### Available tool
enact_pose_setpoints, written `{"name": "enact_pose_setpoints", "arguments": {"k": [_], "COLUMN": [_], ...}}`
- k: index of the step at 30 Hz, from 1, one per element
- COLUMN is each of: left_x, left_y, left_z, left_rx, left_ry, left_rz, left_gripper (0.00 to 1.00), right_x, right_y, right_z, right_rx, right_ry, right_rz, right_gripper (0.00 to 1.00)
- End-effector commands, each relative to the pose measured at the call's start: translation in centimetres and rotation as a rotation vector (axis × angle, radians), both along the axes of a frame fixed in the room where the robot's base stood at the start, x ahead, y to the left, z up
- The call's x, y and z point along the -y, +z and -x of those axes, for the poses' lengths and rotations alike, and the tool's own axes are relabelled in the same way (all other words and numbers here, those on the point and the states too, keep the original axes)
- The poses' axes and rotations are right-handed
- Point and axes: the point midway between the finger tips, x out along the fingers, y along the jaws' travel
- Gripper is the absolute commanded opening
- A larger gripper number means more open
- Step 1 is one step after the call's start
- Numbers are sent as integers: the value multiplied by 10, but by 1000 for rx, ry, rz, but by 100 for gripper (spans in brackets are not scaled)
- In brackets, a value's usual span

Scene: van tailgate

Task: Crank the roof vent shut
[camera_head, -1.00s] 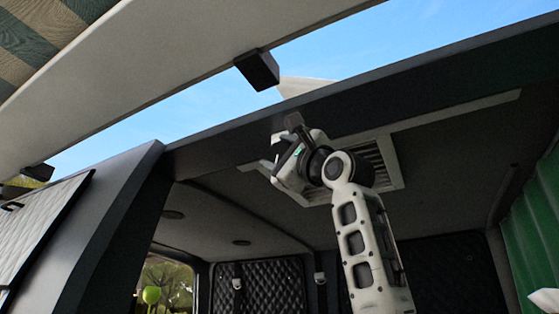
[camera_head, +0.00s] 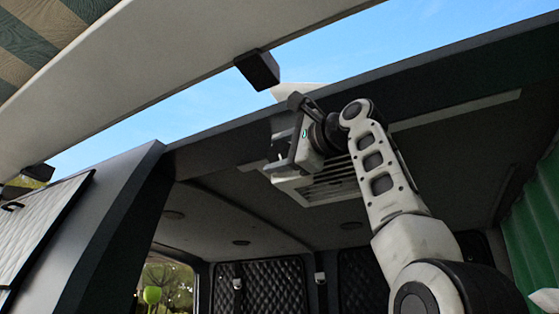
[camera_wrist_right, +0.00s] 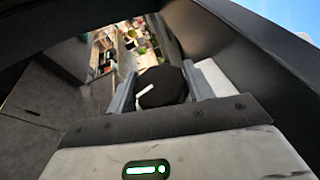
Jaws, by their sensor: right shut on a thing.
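The roof vent (camera_head: 333,184) is a white louvred frame in the van ceiling, partly hidden behind my right arm in the head view. A white lid (camera_head: 296,90) shows just above the roof edge, standing slightly proud of it. In the right wrist view a black, many-sided crank knob (camera_wrist_right: 162,88) with a white mark sits between the two grey fingers. My right gripper (camera_wrist_right: 157,90) is shut on this knob. In the head view the right gripper (camera_head: 290,143) is up at the vent, its fingertips and the knob hidden. My left gripper is out of view.
The dark roof edge beam (camera_head: 420,88) runs close to the right gripper. The raised tailgate (camera_head: 160,50) with a black block (camera_head: 258,70) hangs at the upper left. A green corrugated wall (camera_head: 535,215) stands at the right. The space below the ceiling at left is clear.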

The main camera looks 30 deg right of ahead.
Motion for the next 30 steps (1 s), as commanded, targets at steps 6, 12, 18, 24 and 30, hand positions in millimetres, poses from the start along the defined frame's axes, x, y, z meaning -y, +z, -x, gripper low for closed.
{"name": "enact_pose_setpoints", "arguments": {"k": [6, 12, 18, 24, 30], "left_x": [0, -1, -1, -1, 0], "left_y": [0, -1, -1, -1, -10], "left_z": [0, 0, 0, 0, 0], "left_rx": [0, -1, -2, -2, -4], "left_ry": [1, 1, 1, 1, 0], "left_rz": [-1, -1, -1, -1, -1], "left_gripper": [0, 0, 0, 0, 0], "right_x": [-1, 0, 0, 0, 3], "right_y": [-2, -2, -2, -1, -5], "right_z": [-1, -2, -1, -1, 12], "right_rx": [-15, -15, -15, -11, -8], "right_ry": [0, 0, 0, -1, -1], "right_rz": [5, 5, 4, 5, 4], "right_gripper": [29, 29, 73, 73, 73]}}
